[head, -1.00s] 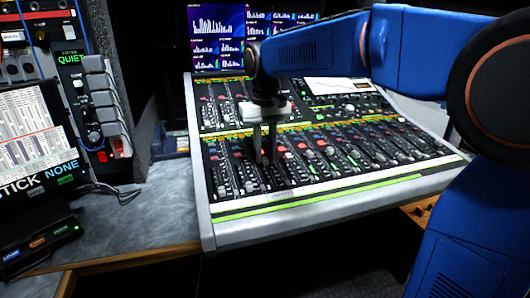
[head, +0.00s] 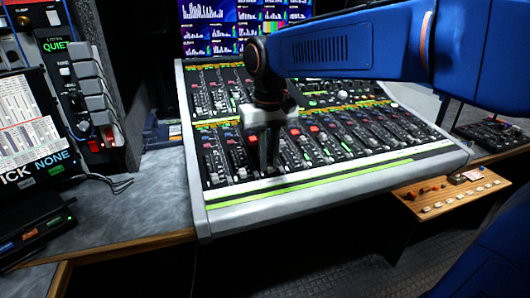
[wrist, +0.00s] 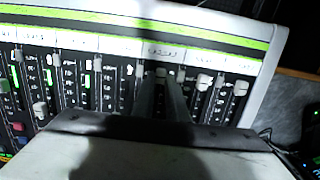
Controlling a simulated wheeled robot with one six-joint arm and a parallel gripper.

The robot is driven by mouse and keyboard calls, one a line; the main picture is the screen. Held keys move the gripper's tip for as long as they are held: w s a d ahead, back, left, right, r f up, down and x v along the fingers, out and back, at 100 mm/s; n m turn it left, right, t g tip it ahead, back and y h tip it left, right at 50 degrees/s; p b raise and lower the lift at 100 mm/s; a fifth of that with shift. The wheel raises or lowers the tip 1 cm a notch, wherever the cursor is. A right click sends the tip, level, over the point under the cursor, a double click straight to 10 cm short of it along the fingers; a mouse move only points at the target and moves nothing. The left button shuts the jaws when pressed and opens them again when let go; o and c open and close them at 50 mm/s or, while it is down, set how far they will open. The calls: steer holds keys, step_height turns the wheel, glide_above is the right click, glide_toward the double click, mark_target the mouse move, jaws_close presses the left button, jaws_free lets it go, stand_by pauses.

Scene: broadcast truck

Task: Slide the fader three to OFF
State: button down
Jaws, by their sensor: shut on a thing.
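The mixing console (head: 330,185) fills the middle of the head view, with rows of faders along its front. My gripper (head: 269,172) reaches down onto the left part of the front fader row. In the wrist view my gripper (wrist: 162,80) is shut on a pale fader cap (wrist: 161,72), third from the console's left end, which I take as fader three. The cap sits close to the white label strip at the front end of its slot. My fingers partly hide it, and its OFF marking is not readable.
Neighbouring fader caps (wrist: 203,82) stand close beside my fingers. A grey desk (head: 150,195) with a panel reading QUIET (head: 55,45) is at left. A wooden shelf with buttons (head: 450,197) is at right. Screens (head: 245,25) stand behind the console.

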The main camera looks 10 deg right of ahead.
steer(key=shift+s+f, duration=0.1)
steer(key=shift+s, duration=0.1)
steer(key=c, duration=1.8)
jaws_free()
steer(key=shift+o, duration=0.2)
